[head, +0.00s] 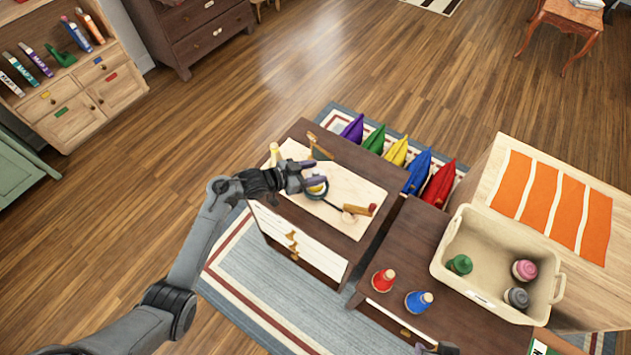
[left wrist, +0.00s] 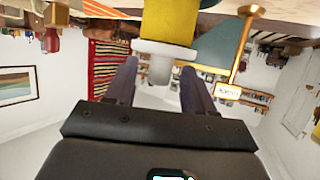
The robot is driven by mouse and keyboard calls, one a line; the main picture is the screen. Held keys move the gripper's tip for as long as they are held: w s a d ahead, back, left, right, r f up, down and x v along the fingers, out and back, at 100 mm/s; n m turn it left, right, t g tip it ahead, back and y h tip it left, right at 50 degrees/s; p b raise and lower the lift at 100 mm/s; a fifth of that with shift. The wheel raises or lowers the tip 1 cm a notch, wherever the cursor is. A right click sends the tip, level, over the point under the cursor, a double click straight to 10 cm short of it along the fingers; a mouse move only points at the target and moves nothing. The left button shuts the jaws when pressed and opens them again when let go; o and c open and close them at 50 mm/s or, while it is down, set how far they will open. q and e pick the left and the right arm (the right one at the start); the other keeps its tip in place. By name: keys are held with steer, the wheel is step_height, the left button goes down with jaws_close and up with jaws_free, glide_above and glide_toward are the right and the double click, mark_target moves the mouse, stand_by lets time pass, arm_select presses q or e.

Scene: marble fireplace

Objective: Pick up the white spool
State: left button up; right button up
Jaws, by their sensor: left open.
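My left gripper (head: 316,183) is open above the pale board (head: 372,194) on the dark cabinet. A small white and yellow object (head: 318,188), which looks like the spool, shows beside its fingers, partly hidden by them. In the left wrist view, a yellow body (left wrist: 168,22) with a white round end (left wrist: 160,56) lies ahead of the open fingers (left wrist: 158,78), with the white end close to the gap between them. I cannot tell whether the fingers touch it.
A wood-handled tool (head: 358,209) lies close to the gripper on the board. A brass upright piece (head: 318,148) and a yellow item (head: 275,154) stand at the back. A cream bin (head: 450,247) with bottles and red (head: 383,281) and blue (head: 419,302) bottles are to the right.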

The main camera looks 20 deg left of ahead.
arm_select(q)
steer(key=shift+x, duration=1.35)
jaws_close()
